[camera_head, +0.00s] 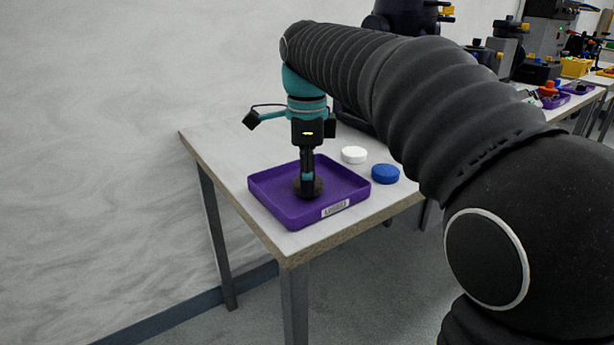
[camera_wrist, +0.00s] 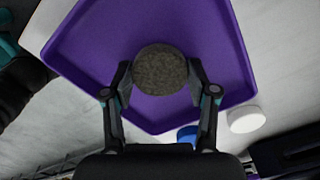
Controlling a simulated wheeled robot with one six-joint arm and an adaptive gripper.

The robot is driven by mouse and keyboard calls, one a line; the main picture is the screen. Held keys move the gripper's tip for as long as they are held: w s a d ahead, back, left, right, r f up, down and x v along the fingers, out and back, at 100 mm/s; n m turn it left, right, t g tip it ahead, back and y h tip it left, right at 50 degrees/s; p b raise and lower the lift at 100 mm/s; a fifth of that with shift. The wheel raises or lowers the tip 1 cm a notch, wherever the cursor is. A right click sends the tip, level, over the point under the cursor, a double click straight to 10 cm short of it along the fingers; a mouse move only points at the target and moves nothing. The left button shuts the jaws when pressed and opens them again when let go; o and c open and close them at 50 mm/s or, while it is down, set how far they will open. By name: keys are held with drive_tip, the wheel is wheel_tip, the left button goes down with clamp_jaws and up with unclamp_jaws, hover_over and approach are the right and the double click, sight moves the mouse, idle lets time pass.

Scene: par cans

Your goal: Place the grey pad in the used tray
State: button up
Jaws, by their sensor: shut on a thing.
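The grey pad (camera_wrist: 159,70) is a round, speckled dark grey disc, seen between my fingertips in the wrist view. My gripper (camera_wrist: 160,82) is shut on it, one finger on each side. The used tray is a shallow purple tray (camera_head: 271,203) with a white label on its front wall, standing near the table's front left corner. In the head view my gripper (camera_head: 308,186) points down inside the tray's outline, and the pad (camera_head: 315,188) shows low at its tips. I cannot tell whether the pad touches the tray floor. The tray (camera_wrist: 98,62) lies beneath the pad in the wrist view.
A white disc (camera_head: 354,155) and a blue disc (camera_head: 385,174) lie on the table (camera_head: 222,152) to the right of the tray. A dark machine stands behind them. More tables with purple trays and parts are at the far right.

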drive_tip(key=shift+f, duration=0.2)
drive_tip(key=o, duration=0.8)
drive_tip(key=shift+r, duration=0.1)
wheel_tip(320, 180, up, 12)
drive_tip(key=shift+r+p, duration=0.1)
drive_tip(key=shift+p, duration=0.75)
drive_tip(key=s+d+f+n+t, duration=0.2)
drive_tip(key=s+d+f+n, duration=0.3)
drive_tip(key=s+f+n, duration=0.1)
drive_tip(key=s+d+f+n+t, duration=0.1)
drive_tip(key=s+d+f+n, duration=0.4)
drive_tip(key=s+f, duration=0.3)
drive_tip(key=s+d+f+n+t, duration=0.2)
drive_tip(key=s+d+f+n, duration=0.2)
drive_tip(key=s+f+n, duration=0.3)
drive_tip(key=shift+d+f+t, duration=0.3)
drive_tip(key=shift+d+f, duration=0.1)
drive_tip(key=shift+f, duration=0.4)
